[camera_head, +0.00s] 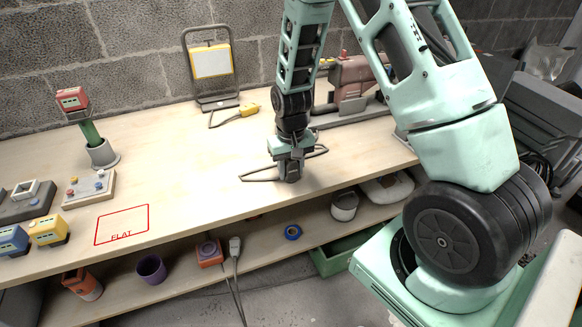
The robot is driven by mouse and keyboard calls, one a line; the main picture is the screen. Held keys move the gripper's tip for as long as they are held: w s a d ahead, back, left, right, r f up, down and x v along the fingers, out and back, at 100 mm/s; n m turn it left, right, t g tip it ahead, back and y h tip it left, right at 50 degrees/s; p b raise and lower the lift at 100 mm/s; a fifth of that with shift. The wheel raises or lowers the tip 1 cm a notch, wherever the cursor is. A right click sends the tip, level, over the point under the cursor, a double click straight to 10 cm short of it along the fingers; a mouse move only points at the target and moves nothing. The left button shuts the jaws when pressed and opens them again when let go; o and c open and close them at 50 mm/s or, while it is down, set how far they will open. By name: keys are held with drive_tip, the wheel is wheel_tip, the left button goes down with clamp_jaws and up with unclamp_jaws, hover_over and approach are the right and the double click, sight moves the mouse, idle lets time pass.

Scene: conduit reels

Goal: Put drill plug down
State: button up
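My gripper (287,178) points down just over the front part of the wooden bench (190,170), near its middle. It appears shut on a small dark grey drill plug (293,170), which the fingers mostly hide. A thin grey cable (258,178) loops out to the left of the gripper and also to its right. I cannot tell whether the plug touches the bench top. The dusty red drill (351,78) stands at the back of the bench, right of the gripper and partly behind my arm.
A work lamp (212,62) with a yellow plug (249,109) stands at the back. A red "FLAT" outline (122,225) marks the bench at left, near yellow (48,231) and blue (12,241) blocks. Another grey plug (235,246) hangs by the lower shelf.

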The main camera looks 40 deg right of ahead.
drive_tip(key=o, duration=0.3)
wheel_tip(320, 180, up, 13)
drive_tip(key=shift+f, duration=0.15)
drive_tip(key=s+a+r+n, duration=0.2)
drive_tip(key=s+a, duration=0.2)
drive_tip(key=a, duration=0.4)
drive_tip(key=s+a+r+n, duration=0.3)
drive_tip(key=s+a, duration=0.1)
drive_tip(key=a, duration=0.4)
drive_tip(key=s+a+n, duration=0.2)
drive_tip(key=s, duration=0.3)
drive_tip(key=s+a+n, duration=0.2)
drive_tip(key=s+a, duration=0.1)
drive_tip(key=s, duration=0.3)
drive_tip(key=s+a+r+n, duration=0.1)
drive_tip(key=s+a, duration=0.2)
drive_tip(key=s, duration=0.2)
drive_tip(key=shift+s+a+r+n+y, duration=0.1)
drive_tip(key=shift+s+a+n+y, duration=0.1)
drive_tip(key=shift+n+y, duration=0.15)
